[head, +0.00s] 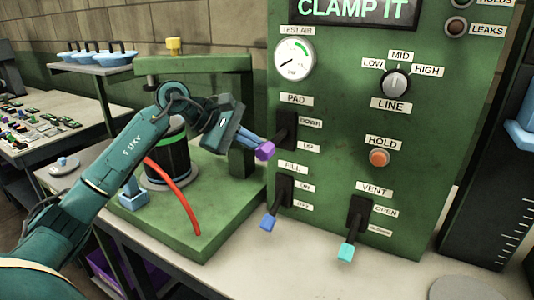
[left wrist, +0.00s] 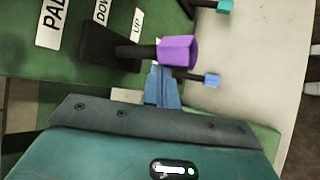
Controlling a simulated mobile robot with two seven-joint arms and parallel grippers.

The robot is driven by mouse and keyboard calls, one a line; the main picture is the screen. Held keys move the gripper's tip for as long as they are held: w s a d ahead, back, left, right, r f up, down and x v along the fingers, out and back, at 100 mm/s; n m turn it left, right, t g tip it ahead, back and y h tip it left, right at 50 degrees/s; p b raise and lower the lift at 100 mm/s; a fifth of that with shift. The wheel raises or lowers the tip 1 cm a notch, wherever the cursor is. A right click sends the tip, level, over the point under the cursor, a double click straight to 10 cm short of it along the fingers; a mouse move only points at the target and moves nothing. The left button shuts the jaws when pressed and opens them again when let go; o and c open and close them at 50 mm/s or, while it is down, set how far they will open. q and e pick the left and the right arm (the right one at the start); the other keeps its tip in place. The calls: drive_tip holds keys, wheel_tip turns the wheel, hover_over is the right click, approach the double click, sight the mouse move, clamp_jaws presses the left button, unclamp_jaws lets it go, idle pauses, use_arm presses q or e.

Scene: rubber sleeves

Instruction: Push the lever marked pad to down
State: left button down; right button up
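The PAD lever has a purple knob (head: 265,151) on a dark shaft coming from a black housing (head: 287,130) on the green panel. DOWN is printed beside the upper part of the housing and UP beside the lower part. The knob sits low, near the UP label. My left gripper (head: 254,141) is right at the knob, its blue fingers close together. In the left wrist view the fingers (left wrist: 162,86) come up to the edge of the purple knob (left wrist: 178,51), with no clear gap and nothing seen between them. My right gripper is not in view.
The FILL lever with a blue knob (head: 268,222) is below, and the VENT lever with a cyan knob (head: 347,248) is lower right. A gauge (head: 294,59), a LINE dial (head: 396,84) and a HOLD button (head: 379,158) are on the panel.

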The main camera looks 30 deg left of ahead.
sight(277, 136)
use_arm(q)
drive_tip(key=shift+w+d+r, duration=0.1)
drive_tip(key=shift+w+r, duration=0.05)
drive_tip(key=shift+r, duration=0.8)
drive_tip(key=shift+w+d+r, duration=0.1)
drive_tip(key=shift+w+r, duration=0.05)
drive_tip(key=shift+r, duration=0.8)
drive_tip(key=shift+r+p, duration=0.15)
drive_tip(key=shift+p, duration=0.15)
drive_tip(key=shift+w+r+p, duration=0.15)
drive_tip(key=shift+r+p, duration=0.3)
drive_tip(key=shift+r, duration=0.2)
